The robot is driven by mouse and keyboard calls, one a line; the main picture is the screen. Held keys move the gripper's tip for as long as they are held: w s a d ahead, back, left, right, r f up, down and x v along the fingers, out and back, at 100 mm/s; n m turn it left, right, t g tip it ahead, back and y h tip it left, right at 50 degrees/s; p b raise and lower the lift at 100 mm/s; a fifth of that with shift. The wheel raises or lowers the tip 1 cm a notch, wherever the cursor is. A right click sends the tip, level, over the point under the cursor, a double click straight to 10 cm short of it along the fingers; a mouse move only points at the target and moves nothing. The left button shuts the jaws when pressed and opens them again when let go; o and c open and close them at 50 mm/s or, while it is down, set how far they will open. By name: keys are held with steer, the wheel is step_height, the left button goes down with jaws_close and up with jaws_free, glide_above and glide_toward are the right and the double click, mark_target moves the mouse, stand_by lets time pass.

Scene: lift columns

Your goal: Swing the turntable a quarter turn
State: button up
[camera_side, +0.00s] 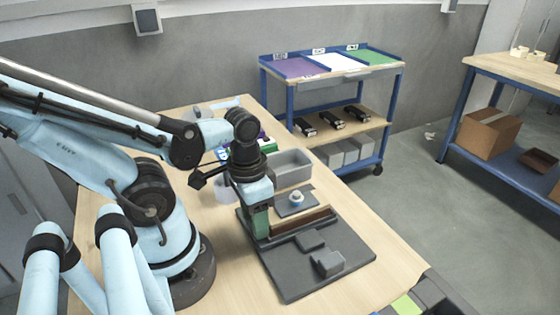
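My gripper (262,224) hangs at the end of my arm over the left back part of a dark grey base plate (290,286) on the wooden table. Its fingertips are too small and hidden to tell whether they are open or shut, or whether they touch anything. A brown bar (303,224) lies across the plate just right of the gripper. Dark grey blocks (328,262) stand on the front part of the plate. Behind it is a small grey plate with a white round piece (296,198). I cannot tell for certain which part is the turntable.
A grey open bin (290,167) stands behind the gripper, with small coloured items to its left. The wooden table (385,252) is clear right of the base plate. A blue cart (330,75) with coloured trays stands beyond, and a blue-framed bench (520,72) is at far right.

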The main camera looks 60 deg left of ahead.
steer(key=shift+r, duration=3.5)
steer(key=w+r+t, duration=0.1)
steer(key=w+t, duration=0.1)
steer(key=w, duration=0.2)
steer(key=w+t, duration=0.2)
steer(key=w, duration=0.2)
steer(key=w+r+t, duration=0.1)
steer(key=w+t, duration=0.1)
steer(key=w, duration=0.2)
steer(key=shift+d+r+t+y, duration=0.2)
steer(key=shift+r+t+y, duration=0.1)
steer(key=shift+t+y, duration=0.1)
